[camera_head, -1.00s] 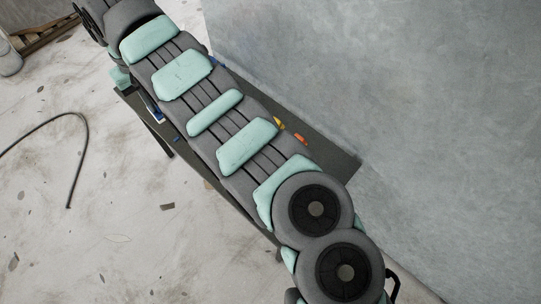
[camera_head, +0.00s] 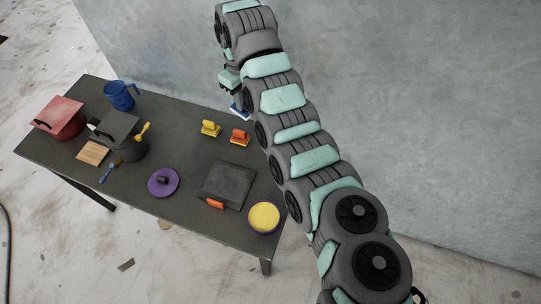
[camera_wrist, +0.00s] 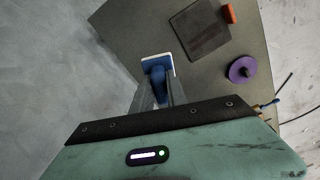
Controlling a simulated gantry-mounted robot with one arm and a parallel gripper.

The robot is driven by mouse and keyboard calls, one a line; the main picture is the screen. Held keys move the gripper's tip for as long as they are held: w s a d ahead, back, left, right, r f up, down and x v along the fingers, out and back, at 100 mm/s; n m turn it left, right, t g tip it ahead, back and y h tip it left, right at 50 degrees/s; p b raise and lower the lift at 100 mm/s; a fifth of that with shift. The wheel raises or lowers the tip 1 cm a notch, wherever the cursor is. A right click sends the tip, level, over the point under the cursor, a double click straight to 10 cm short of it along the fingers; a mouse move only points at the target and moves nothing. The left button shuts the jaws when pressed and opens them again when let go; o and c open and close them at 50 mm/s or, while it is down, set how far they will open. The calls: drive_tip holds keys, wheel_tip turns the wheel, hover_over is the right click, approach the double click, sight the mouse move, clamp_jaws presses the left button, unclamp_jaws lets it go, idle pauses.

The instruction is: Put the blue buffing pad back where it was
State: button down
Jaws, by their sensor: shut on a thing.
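The blue buffing pad (camera_head: 239,111) has a blue handle and a white-edged base. My gripper (camera_wrist: 160,93) is shut on its handle, and the blue pad also shows in the wrist view (camera_wrist: 157,67) just beyond the fingers. In the head view, my gripper (camera_head: 236,96) and the pad are at the back edge of the dark table (camera_head: 120,187), right of the middle. I cannot tell how high the pad is above the table. My arm covers part of the right side of the table in the head view.
A yellow pad (camera_head: 209,128) and an orange pad (camera_head: 240,137) stand near the back edge. Pots and a blue jug (camera_head: 121,95) stand left. A grey wall rises behind.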

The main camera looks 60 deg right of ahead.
drive_tip(key=s+d+f+b, duration=0.2)
drive_tip(key=s+d+f, duration=0.3)
drive_tip(key=s, duration=0.2)
drive_tip(key=shift+f+b, duration=2)
drive_tip(key=shift+f, duration=7.75)
drive_tip(key=shift+f, duration=0.1)
drive_tip(key=c, duration=1.3)
unclamp_jaws()
wheel_tip(320, 180, up, 12)
drive_tip(key=shift+r+p, duration=0.15)
drive_tip(key=shift+p, duration=0.3)
